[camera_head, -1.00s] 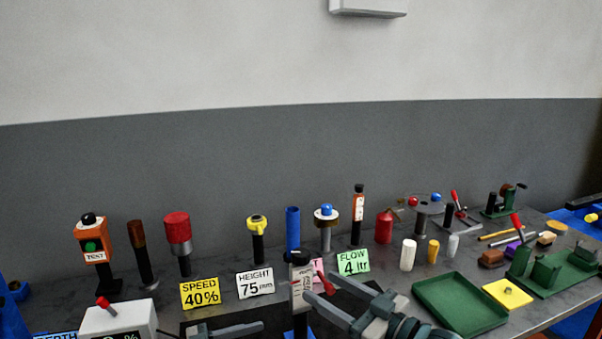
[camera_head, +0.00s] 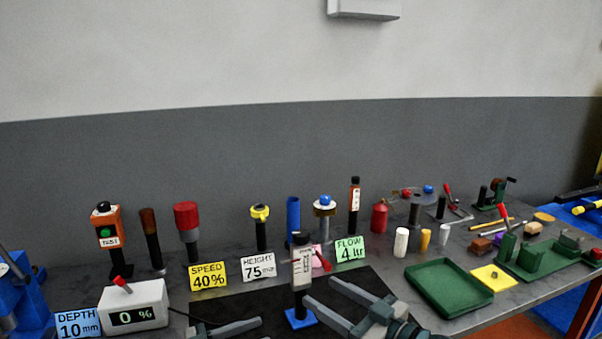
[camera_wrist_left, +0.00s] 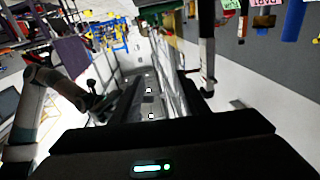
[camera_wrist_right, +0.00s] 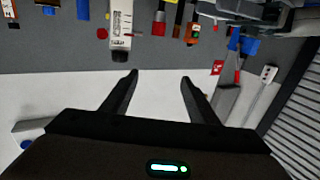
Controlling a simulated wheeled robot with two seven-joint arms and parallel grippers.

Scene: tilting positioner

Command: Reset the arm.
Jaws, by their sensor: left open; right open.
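A white post with a printed scale and a dark cap (camera_head: 302,268) stands on a blue base (camera_head: 300,318) at the front middle of the bench. A short red arm (camera_head: 322,259) slants from the right side of its upper part. My right gripper (camera_head: 320,290) is open and empty, its fingers pointing left, low in the head view near the post. In the right wrist view its two fingers (camera_wrist_right: 159,76) are apart with nothing between them. My left gripper (camera_head: 228,328) is open at the bottom edge, left of the post. Contact with the post cannot be told.
A white readout box (camera_head: 134,307) with a red lever shows 0 %. Signs such as the yellow SPEED 40% sign (camera_head: 208,276) stand before a row of upright devices. A green tray (camera_head: 448,311), a yellow plate (camera_head: 493,278) and a green fixture (camera_head: 550,255) lie right. A black mat (camera_head: 260,301) surrounds the post.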

